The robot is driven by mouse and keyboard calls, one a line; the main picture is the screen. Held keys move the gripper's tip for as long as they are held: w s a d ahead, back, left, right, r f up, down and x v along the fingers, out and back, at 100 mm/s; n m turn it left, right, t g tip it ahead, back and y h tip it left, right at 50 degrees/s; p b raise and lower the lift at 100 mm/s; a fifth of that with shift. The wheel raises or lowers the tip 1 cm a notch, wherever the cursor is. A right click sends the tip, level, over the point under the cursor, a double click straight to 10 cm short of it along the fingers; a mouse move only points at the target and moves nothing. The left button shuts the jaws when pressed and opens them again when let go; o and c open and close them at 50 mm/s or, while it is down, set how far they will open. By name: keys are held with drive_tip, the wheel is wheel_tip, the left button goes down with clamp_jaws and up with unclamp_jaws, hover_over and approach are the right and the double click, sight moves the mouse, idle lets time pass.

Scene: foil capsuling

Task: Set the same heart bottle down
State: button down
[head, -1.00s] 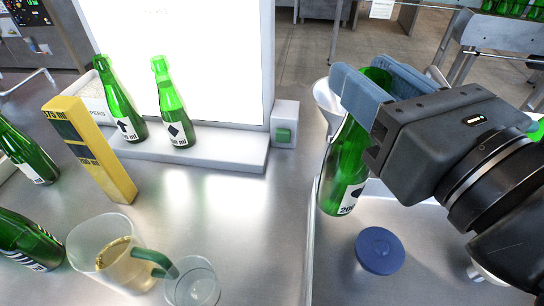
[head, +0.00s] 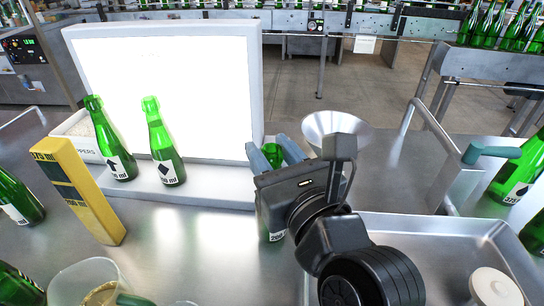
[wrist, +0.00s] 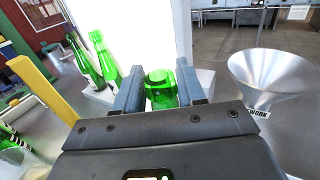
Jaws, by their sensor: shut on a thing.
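My gripper (head: 276,158) is shut on a green glass bottle, the heart bottle (head: 276,222), near the right end of the light panel. In the head view the gripper hides most of it; the lower body and part of a white label show, but the symbol cannot be read. In the wrist view the bottle's top (wrist: 160,88) stands between the two blue-grey fingers (wrist: 160,92). It looks roughly upright. I cannot tell whether its base touches the table.
Two green bottles, one with a diamond label (head: 164,150), stand on the white ledge (head: 215,194) of the lit panel (head: 190,90). A yellow gauge block (head: 85,195) and a jug (head: 75,285) are at left. A metal funnel (head: 338,128) and a steel tray (head: 440,226) are at right.

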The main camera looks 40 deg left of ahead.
drive_tip(key=shift+f, duration=0.55)
drive_tip(key=c, duration=0.7)
unclamp_jaws()
drive_tip(key=shift+o, duration=0.2)
drive_tip(key=b+v, duration=0.1)
drive_tip(key=v, duration=1.1)
